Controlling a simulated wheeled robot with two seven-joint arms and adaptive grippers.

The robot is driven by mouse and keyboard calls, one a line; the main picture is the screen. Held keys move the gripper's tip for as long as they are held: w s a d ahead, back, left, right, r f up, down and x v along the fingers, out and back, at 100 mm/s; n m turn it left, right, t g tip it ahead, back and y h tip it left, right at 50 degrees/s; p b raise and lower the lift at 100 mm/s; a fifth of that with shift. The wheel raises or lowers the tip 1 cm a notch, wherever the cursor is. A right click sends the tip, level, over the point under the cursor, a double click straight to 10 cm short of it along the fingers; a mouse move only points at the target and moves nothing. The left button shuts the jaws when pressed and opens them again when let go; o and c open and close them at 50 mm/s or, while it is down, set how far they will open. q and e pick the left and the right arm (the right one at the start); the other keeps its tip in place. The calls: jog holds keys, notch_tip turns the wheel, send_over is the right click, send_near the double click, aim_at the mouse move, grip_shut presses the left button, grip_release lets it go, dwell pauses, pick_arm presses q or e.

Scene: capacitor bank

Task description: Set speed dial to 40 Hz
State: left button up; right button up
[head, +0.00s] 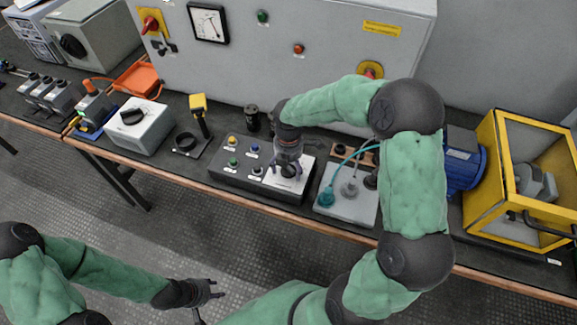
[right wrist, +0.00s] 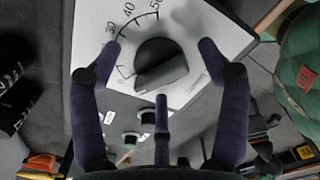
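The speed dial is a black round knob (right wrist: 160,66) with a raised grip bar, on a white plate (right wrist: 97,22) printed 30, 40 and 50. I cannot make out a pointer mark on the knob. In the head view the white plate (head: 306,166) is at the right end of a dark control box (head: 237,178). My right gripper (head: 287,166) is over the dial. In the right wrist view its fingers (right wrist: 159,50) are spread on either side of the knob, with visible gaps and no grip. My left gripper (head: 207,291) is open and empty, away from the bench at lower left.
Colored push buttons (head: 233,162) are left of the dial on the same box. A grey box with a teal cable (head: 327,198) is close on the right. A yellow-framed cage (head: 505,225) and blue motor (head: 464,162) stand farther right. A grey cabinet (head: 270,75) is behind.

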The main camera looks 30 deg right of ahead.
jog(key=c, duration=1.1)
jog(key=shift+o, duration=0.2)
